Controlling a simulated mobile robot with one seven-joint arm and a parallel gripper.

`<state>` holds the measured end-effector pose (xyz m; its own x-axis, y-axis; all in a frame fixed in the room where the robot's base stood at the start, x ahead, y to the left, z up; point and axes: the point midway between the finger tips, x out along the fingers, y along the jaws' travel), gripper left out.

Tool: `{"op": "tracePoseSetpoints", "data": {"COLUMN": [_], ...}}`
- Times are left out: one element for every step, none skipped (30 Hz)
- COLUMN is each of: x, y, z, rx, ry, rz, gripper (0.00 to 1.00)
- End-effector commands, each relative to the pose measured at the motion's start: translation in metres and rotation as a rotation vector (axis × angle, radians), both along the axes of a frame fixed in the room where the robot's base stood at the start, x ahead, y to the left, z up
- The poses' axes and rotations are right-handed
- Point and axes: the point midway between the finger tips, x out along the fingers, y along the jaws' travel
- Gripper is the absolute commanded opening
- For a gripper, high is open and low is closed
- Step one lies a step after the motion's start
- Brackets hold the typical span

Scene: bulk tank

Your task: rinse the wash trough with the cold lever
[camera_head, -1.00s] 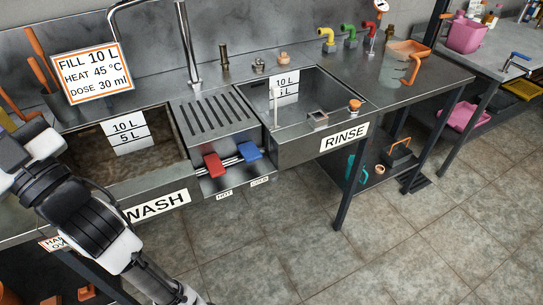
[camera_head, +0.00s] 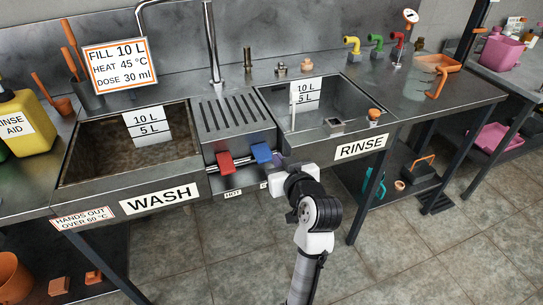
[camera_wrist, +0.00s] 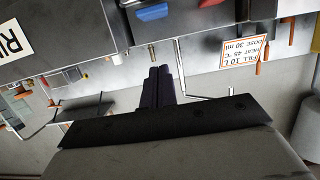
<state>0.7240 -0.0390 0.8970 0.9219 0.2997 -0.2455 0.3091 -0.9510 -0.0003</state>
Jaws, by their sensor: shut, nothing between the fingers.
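The wash trough (camera_head: 90,160) is the left basin, with a brownish floor and a 10 L / 5 L scale. The blue lever (camera_head: 261,153), the cold one, sticks out of the steel block between the two basins, right of the red lever (camera_head: 225,162). My gripper (camera_head: 280,162) is close by the blue lever, just right of it in the head view; its hand partly hides the label below. In the wrist view, which is upside down, the shut, empty fingers (camera_wrist: 160,70) appear apart from the blue lever (camera_wrist: 152,12).
The rinse basin (camera_head: 385,135) is to the right, with an orange-topped fitting (camera_head: 374,114) on its front rim. A tall steel pipe (camera_head: 212,45) stands behind the drainer. A yellow rinse-aid jug (camera_head: 22,125) stands far left. The floor in front is clear.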

Motion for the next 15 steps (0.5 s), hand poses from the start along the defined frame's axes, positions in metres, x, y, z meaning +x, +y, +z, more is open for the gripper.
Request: {"op": "tracePoseSetpoints", "data": {"x": [0.0, 0.0, 0.0, 0.0, 0.0, 0.001, 0.002, 0.003, 0.006, 0.009, 0.013, 0.018, 0.023, 0.028, 0.036], "y": [0.0, 0.0, 0.0, 0.001, 0.001, 0.001, 0.001, 0.002, 0.003, 0.004, 0.005, 0.007, 0.009, 0.011, 0.013], "z": [0.0, 0.0, 0.0, 0.0, 0.0, 0.0, 0.0, 0.0, -0.001, -0.001, -0.002, -0.003, -0.004, -0.005, -0.007], "rx": [0.0, 0.0, 0.0, 0.0, 0.0, 0.0, 0.001, 0.001, 0.001, 0.001, 0.001, 0.001, 0.001, 0.002, 0.001], "ry": [0.0, -0.001, -0.001, -0.001, -0.001, -0.001, -0.001, -0.001, 0.0, 0.0, 0.0, 0.001, 0.001, 0.001, 0.001], "rz": [0.0, 0.0, 0.0, 0.0, 0.0, 0.0, 0.001, 0.001, 0.002, 0.002, 0.001, 0.002, 0.003, 0.003, 0.003], "gripper": [0.0, 0.0, 0.0, 0.0, 0.0, 0.0, 0.0, 0.0, 0.0, 0.0, 0.0, 0.0, 0.0, 0.0, 0.0]}}
